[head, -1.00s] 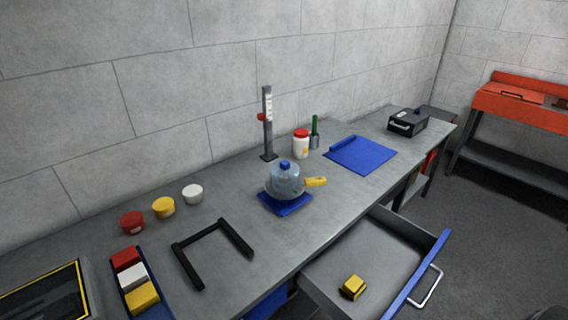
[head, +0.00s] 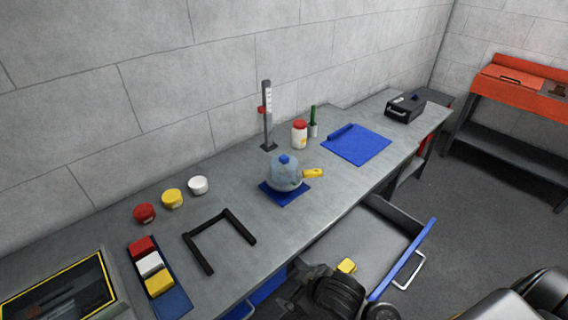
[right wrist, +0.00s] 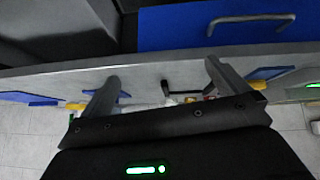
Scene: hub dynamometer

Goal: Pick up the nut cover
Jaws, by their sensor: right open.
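No label marks the nut cover, so I cannot tell which piece it is. A small yellow block (head: 347,265) lies in the open drawer (head: 373,235), partly hidden by my right arm. A rounded grey-blue hub with a blue top (head: 285,173) and a yellow handle (head: 313,173) sits on a blue pad on the bench. My right gripper (head: 298,287) is low at the bench's front edge, left of the yellow block. In the right wrist view its two fingers (right wrist: 165,85) are spread apart with nothing held between them. My left gripper is not in view.
Red, yellow and white round tubs (head: 171,198) stand near the wall. A blue tray (head: 177,301) holds coloured blocks beside a black U-shaped frame (head: 210,265). A height gauge (head: 267,118), red-lidded jar (head: 299,134) and blue mat (head: 357,145) are further back. The bench's front edge is close.

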